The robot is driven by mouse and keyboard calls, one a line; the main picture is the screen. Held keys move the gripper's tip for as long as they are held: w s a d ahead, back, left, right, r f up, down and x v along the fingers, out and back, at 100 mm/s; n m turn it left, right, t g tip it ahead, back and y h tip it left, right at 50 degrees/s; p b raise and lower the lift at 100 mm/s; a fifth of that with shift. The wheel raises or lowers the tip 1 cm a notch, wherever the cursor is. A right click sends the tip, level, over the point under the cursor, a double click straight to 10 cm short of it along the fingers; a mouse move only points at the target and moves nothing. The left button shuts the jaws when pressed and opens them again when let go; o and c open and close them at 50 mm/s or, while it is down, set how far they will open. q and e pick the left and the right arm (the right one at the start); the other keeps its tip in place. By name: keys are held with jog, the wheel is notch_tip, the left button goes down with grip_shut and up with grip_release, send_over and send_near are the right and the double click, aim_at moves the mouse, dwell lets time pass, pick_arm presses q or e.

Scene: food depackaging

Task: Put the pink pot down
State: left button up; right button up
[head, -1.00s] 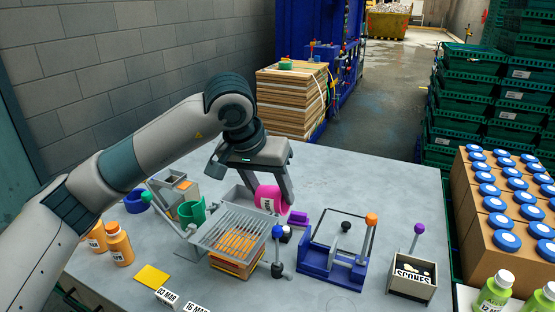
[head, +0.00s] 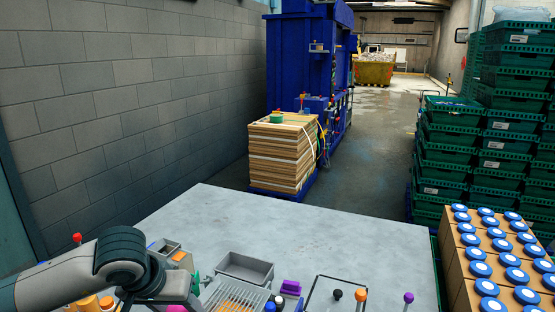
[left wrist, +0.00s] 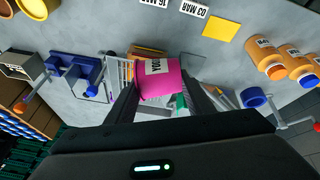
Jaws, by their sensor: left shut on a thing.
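The pink pot (left wrist: 165,84), with a white label, is between the two fingers of my left gripper (left wrist: 161,92) in the left wrist view. The gripper is shut on it. The pot covers part of the wire rack (left wrist: 115,72) behind it; I cannot tell its height above the table. In the head view only a sliver of pink (head: 176,308) shows at the bottom edge, below my left wrist. The fingers are out of that picture. My right gripper is in neither view.
The grey table (head: 330,215) is clear towards its far side. A grey tray (head: 245,268) stands behind the rack. Orange bottles (left wrist: 270,68), a blue ring (left wrist: 253,97), a yellow card (left wrist: 220,38) and a blue stand (left wrist: 86,75) surround the work area.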

pick_arm(q)
jog(key=shift+s+a, duration=0.1)
jog(key=shift+a, duration=0.05)
jog(key=shift+f, duration=0.1)
notch_tip(320, 180, down, 5)
jog(key=b, duration=0.5)
dwell(0.3)
jog(key=shift+s, duration=0.1)
